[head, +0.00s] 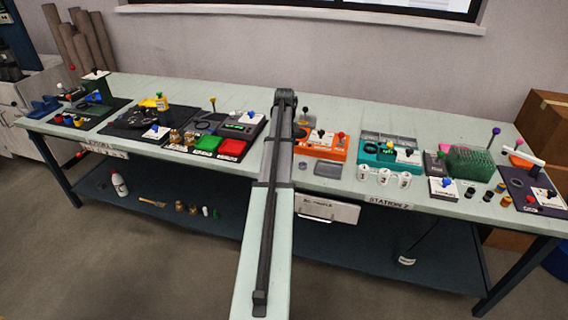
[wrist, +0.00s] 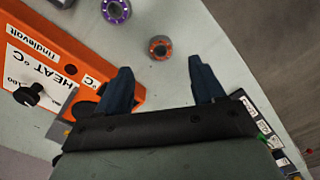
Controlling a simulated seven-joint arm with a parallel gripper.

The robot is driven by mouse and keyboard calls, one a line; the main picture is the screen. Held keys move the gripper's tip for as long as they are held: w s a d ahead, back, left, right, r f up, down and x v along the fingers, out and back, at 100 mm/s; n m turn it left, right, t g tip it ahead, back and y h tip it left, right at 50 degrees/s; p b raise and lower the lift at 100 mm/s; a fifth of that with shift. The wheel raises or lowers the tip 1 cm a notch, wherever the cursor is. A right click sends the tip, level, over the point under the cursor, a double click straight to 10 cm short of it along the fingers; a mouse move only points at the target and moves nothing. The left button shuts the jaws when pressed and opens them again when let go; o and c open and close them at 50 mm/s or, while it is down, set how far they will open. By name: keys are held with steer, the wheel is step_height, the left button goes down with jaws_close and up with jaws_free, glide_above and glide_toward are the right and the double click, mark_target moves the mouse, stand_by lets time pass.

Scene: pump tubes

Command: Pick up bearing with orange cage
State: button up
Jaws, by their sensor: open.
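The bearing with the orange cage (wrist: 159,47) lies flat on the pale bench in the wrist view, a small dark ring with orange around its centre. My gripper (wrist: 161,66) is open and empty. Its two dark blue fingers point toward the bearing, which appears just beyond the fingertips, between their lines. The fingers do not touch it. In the head view my arm covers the middle of the bench, and I cannot make out the bearing or my fingers there.
A bearing with a purple cage (wrist: 116,11) lies beyond, to the left. An orange heater unit (wrist: 72,65) sits close by my left finger; it also shows in the head view (head: 318,152). Bare bench lies around the orange-caged bearing. A red block (head: 232,149) stands left of my arm.

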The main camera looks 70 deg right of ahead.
steer(key=shift+w+f, duration=0.15)
steer(key=shift+f, duration=3.15)
steer(key=c, duration=1.2)
steer(key=shift+o, duration=0.2)
steer(key=shift+r, duration=0.15)
